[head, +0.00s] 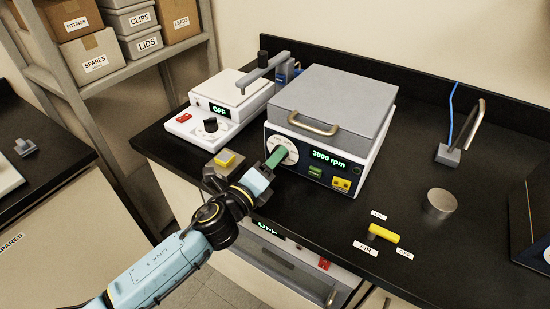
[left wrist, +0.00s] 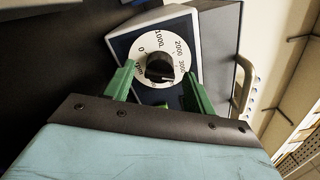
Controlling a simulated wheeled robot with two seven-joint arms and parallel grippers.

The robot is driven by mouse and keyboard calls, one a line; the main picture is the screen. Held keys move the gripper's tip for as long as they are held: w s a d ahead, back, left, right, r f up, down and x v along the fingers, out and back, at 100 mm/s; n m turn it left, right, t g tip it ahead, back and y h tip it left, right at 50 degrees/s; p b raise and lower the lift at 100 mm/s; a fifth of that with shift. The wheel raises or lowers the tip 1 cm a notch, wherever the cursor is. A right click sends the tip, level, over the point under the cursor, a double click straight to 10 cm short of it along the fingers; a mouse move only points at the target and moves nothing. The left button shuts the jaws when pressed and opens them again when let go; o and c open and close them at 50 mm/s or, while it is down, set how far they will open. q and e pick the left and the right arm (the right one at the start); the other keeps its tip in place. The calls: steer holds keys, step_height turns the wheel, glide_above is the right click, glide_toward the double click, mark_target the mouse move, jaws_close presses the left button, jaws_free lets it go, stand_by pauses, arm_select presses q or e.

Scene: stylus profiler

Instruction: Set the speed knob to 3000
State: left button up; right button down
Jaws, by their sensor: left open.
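The grey-lidded spin unit (head: 335,110) stands on the black bench, and its green display (head: 328,159) reads 3000 rpm. Its speed knob is black on a white dial (head: 284,150) at the left of the front panel. In the left wrist view the knob (left wrist: 159,68) sits in the dial, with 0, 1000, 2000 and 3000 printed around it; I cannot read its pointer for certain. My left gripper (head: 276,158) is in front of the dial. In the left wrist view its green fingers (left wrist: 160,90) are spread, with the knob beyond and between them, apparently untouched. My right gripper is out of view.
A white hotplate-like unit (head: 218,108) showing OFF stands to the left, with a post and arm behind. Green and yellow buttons (head: 341,184) sit below the display. A yellow valve handle (head: 384,233) and a metal cylinder (head: 438,204) are at the right.

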arm_select(q)
steer(key=p+v, duration=0.1)
steer(key=v, duration=0.7)
steer(key=shift+p, duration=0.3)
steer(key=b+v, duration=0.1)
steer(key=v, duration=1.2)
steer(key=shift+s+b, duration=0.2)
steer(key=shift+b, duration=0.15)
steer(key=shift+a, duration=0.1)
